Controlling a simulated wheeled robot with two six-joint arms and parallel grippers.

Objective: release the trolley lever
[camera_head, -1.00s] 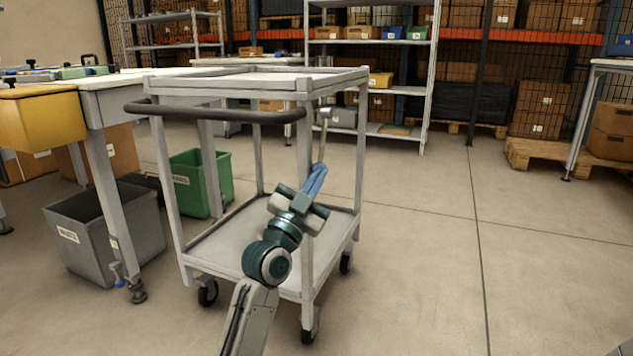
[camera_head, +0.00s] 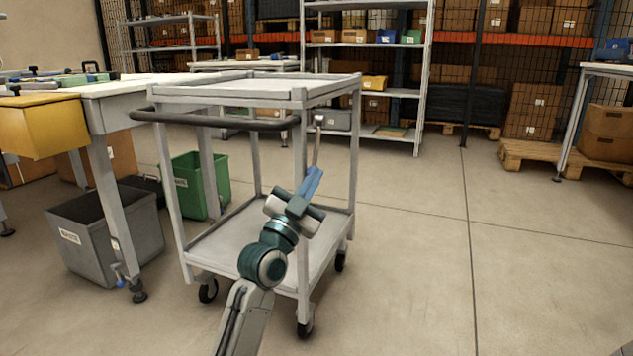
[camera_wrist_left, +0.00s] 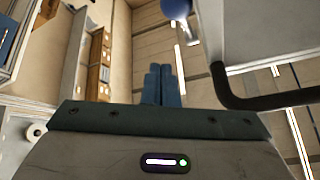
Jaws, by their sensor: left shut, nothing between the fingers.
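The grey trolley (camera_head: 222,92) stands upright mid-picture with a dark push handle (camera_head: 215,123) at its near end. Its lever (camera_head: 316,143) is a thin grey rod hanging beside the near right post. In the left wrist view a blue knob (camera_wrist_left: 176,8) shows at the top edge, just beyond my fingertips. My left gripper (camera_head: 313,177) is shut and empty, its blue fingers pointing up at the lever's lower end. Fingers and knob overlap in the head view, so I cannot tell whether they touch. My right gripper is not in view.
A workbench with a yellow bin (camera_head: 40,126) stands at the left. A grey bin (camera_head: 108,232) and a green bin (camera_head: 200,184) are on the floor beside the trolley. The floor (camera_head: 420,255) to the right is clear. Shelves (camera_head: 425,95) stand behind.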

